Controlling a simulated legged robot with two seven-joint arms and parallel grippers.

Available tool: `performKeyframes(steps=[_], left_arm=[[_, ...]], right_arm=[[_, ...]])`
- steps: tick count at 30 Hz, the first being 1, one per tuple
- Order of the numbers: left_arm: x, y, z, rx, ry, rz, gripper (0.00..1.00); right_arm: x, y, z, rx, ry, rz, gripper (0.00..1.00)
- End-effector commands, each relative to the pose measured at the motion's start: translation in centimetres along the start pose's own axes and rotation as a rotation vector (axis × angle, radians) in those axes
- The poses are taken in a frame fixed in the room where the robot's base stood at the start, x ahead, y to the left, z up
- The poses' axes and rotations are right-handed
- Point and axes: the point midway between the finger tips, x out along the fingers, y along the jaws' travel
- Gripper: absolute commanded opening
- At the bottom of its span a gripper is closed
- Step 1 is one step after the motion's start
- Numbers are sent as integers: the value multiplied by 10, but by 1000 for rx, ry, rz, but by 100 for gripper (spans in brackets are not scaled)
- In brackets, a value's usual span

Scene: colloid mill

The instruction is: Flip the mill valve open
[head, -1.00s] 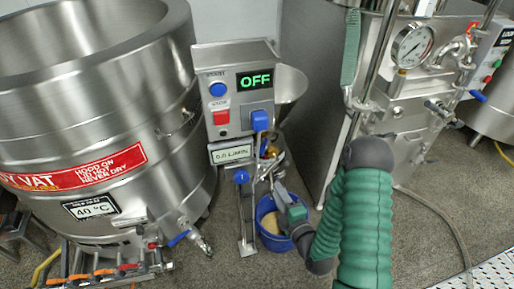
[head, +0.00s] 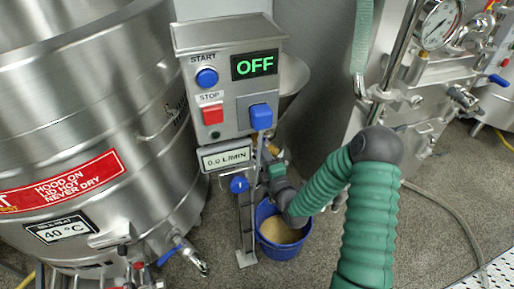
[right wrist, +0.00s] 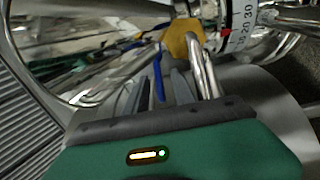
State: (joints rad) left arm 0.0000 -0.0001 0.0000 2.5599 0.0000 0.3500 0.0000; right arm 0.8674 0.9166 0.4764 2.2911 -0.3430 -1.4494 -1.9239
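My right gripper (right wrist: 166,88) is low behind the control box, at the end of my green-sleeved arm in the head view, where its fingers are mostly hidden. In the right wrist view its dark fingers are near the middle, reaching towards metal pipework. A narrow blue lever (right wrist: 158,88), which looks like the valve handle, lies right by the fingers. I cannot tell whether they grip it. A yellow-brown fitting (right wrist: 183,42) is just beyond. The control box (head: 228,85) display reads OFF, and the flow readout (head: 225,156) reads 0.0 L/MIN. My left gripper is out of view.
A blue bucket (head: 270,248) with pale contents stands on the floor below my gripper. A large steel vat (head: 75,120) fills the left. A blue knob (head: 238,184) is on the stand. Steel machinery with a pressure gauge (head: 438,24) stands at right.

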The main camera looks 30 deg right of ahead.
Motion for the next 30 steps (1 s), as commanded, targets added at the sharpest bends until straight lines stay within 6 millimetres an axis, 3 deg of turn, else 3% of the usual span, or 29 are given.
performKeyframes(steps=[6, 17, 24, 30], left_arm=[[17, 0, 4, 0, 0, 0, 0], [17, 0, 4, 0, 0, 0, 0], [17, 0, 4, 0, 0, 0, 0], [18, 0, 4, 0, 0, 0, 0]], right_arm=[[41, -3, 0, 1, -1, 2, 31], [50, 0, 0, 1, -1, -1, 31], [49, -1, 0, 1, -1, -1, 0], [49, -2, 0, 1, 0, -3, 0]])
